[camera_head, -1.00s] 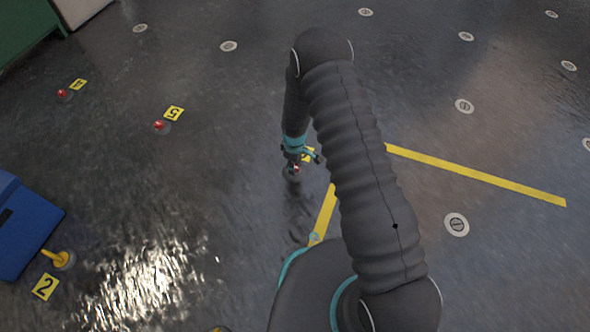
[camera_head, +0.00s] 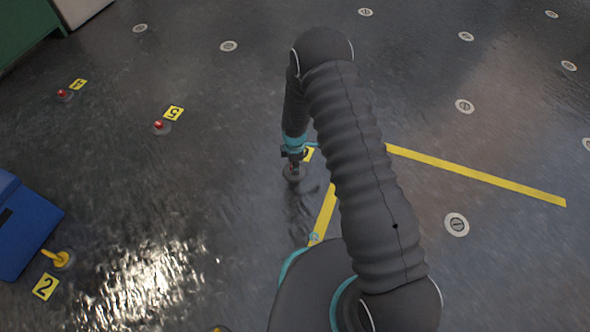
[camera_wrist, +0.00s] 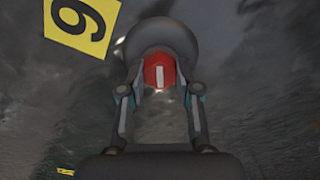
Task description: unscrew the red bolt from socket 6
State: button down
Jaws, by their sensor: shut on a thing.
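The red bolt (camera_wrist: 159,71) shows in the wrist view as a red head with a white bar across it. It sits in the round grey socket (camera_wrist: 162,35), beside the yellow plate marked 6 (camera_wrist: 82,20). My gripper (camera_wrist: 160,78) is shut on the bolt head, one finger on each side. In the head view my gripper (camera_head: 293,166) points down at the socket, low over the floor. There the bolt is mostly hidden by the fingers, and the plate 6 (camera_head: 308,154) is partly covered by my wrist.
Red bolts stand at plate 5 (camera_head: 173,113) and plate 4 (camera_head: 78,85). Yellow floor tape (camera_head: 470,172) runs to the right. The floor around the socket is mostly clear.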

jog(key=n, duration=0.4)
jog(key=shift+n, duration=0.3)
jog(key=n, duration=0.4)
jog(key=shift+n, duration=0.3)
jog(key=n, duration=0.3)
jog(key=shift+n, duration=0.8)
